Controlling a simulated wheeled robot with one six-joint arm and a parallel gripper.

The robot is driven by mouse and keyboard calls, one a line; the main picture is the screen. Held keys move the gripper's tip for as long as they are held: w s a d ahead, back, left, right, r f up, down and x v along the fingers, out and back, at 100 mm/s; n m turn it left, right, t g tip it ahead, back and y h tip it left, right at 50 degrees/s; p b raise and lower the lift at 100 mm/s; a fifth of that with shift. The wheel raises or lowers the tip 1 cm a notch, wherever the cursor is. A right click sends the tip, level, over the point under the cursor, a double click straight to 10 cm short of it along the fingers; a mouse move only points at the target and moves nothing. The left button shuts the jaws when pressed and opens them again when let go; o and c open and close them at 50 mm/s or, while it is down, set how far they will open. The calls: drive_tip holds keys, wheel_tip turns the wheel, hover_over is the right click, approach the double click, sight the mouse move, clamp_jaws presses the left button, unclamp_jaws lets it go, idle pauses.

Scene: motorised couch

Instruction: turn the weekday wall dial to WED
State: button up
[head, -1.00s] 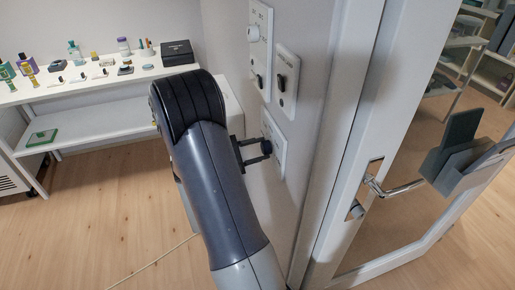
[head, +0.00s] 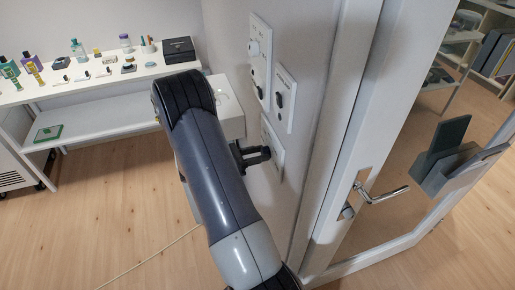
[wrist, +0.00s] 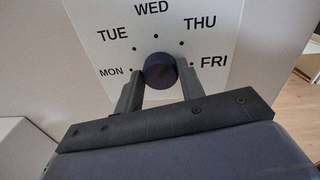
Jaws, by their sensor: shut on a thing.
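The weekday dial is a white wall plate (wrist: 205,20) lettered MON, TUE, WED, THU and FRI in an arc, with a small dot by each name. Its dark round knob (wrist: 159,70) sits below WED. My gripper (wrist: 158,82) is shut on the knob, one finger on each side. The knob's pointer mark cannot be made out, so its setting is unclear. In the head view the dial plate (head: 276,140) is the lowest of the wall plates, and my gripper (head: 264,155) reaches it from the left.
Two more wall plates with a knob (head: 254,48) and a dark switch (head: 279,98) are above the dial. A glass door with a lever handle (head: 382,194) stands to the right. A white shelf (head: 100,78) with small items is at the back left. Open wooden floor lies at left.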

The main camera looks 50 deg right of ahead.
drive_tip(key=n+p, duration=0.2)
drive_tip(key=n, duration=0.1)
drive_tip(key=shift+w+r, duration=0.1)
drive_tip(key=shift+r, duration=0.05)
drive_tip(key=shift+n+g+y+p, duration=0.3)
drive_tip(key=shift+n+p, duration=0.65)
drive_tip(key=shift+n, duration=0.75)
drive_tip(key=o, duration=1)
drive_tip(key=b+v, duration=0.2)
drive_tip(key=v, duration=0.8)
drive_tip(key=shift+w+a+f+b, duration=0.2)
drive_tip(key=shift+a+b, duration=0.1)
drive_tip(key=shift+a, duration=0.05)
